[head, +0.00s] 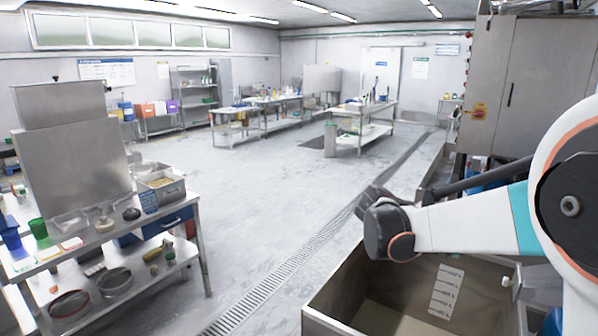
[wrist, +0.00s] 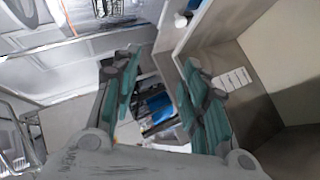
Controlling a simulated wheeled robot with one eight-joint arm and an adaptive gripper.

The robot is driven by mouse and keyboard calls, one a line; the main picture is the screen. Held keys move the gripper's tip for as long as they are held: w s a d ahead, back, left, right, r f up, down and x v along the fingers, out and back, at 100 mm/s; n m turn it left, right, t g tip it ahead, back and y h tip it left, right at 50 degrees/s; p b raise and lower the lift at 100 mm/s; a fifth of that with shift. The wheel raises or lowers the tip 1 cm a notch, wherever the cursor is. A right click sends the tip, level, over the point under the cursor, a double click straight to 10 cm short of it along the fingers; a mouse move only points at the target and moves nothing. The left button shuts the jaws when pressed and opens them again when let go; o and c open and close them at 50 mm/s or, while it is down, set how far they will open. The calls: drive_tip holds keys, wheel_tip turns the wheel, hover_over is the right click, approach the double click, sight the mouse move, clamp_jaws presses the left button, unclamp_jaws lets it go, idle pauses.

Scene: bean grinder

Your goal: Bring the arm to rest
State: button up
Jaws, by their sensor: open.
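My gripper (wrist: 157,70) shows in the wrist view with its two green-and-grey fingers apart. Nothing is between them. I cannot make out the gripper fingers in that view. The bin's inside wall with a white marked label (wrist: 235,80) shows to the right of the fingers in the wrist view.
A steel table (head: 185,215) with cups, sieves and a metal hopper (head: 75,160) stands at the left. A grey steel cabinet (head: 540,80) is at the right. A floor drain (head: 290,270) runs between table and bin. The middle floor is clear.

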drive_tip(key=s+a+f+t+y+b, duration=0.1)
drive_tip(key=s+a+f+y, duration=0.2)
drive_tip(key=s, duration=0.5)
drive_tip(key=s+a+f+n+t+y+b, duration=0.1)
drive_tip(key=s+a+f+y, duration=0.3)
drive_tip(key=s+a, duration=0.4)
drive_tip(key=s+a+f+n+t+y+b, duration=0.1)
drive_tip(key=s+a+f+t+y+b, duration=0.2)
drive_tip(key=s, duration=0.6)
drive_tip(key=a+y, duration=0.2)
drive_tip(key=a, duration=0.1)
drive_tip(key=shift+s+a+f, duration=0.15)
drive_tip(key=shift+s+f, duration=0.1)
drive_tip(key=shift+f, duration=0.1)
